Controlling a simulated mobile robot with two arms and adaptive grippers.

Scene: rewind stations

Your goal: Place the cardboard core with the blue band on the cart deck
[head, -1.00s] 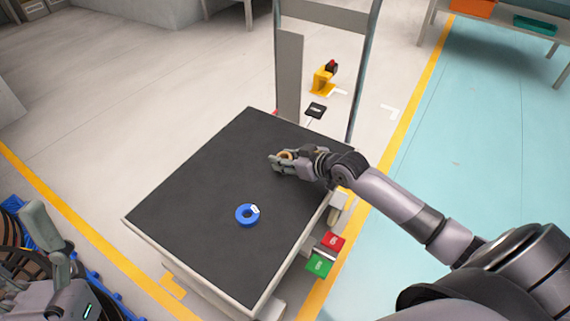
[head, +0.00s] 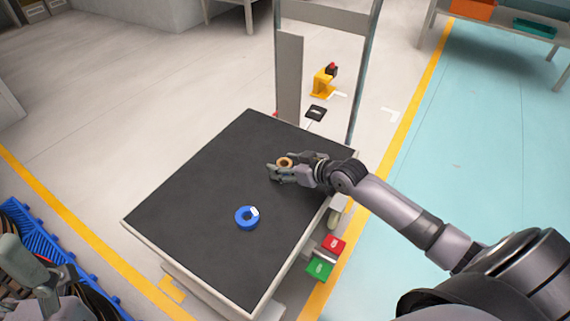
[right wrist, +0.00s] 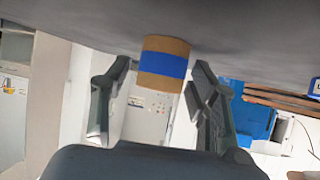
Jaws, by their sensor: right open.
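The cardboard core with the blue band (right wrist: 164,64) rests on the cart deck in the right wrist view, which shows the deck at the top. In the head view its brown ring (head: 286,162) is on the dark cart deck (head: 205,175), near the right side. My right gripper (head: 282,167) is open around the core, with a finger on each side and gaps visible in the wrist view. My left gripper (head: 22,268) is at the lower left, partly cut off, and its jaws are unclear.
A blue ring (head: 247,217) with a white label lies on the deck, nearer than the core. Red (head: 333,244) and green (head: 319,269) buttons are beside the cart. A grey upright frame (head: 289,78) stands behind it. A blue crate (head: 45,250) is at the left.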

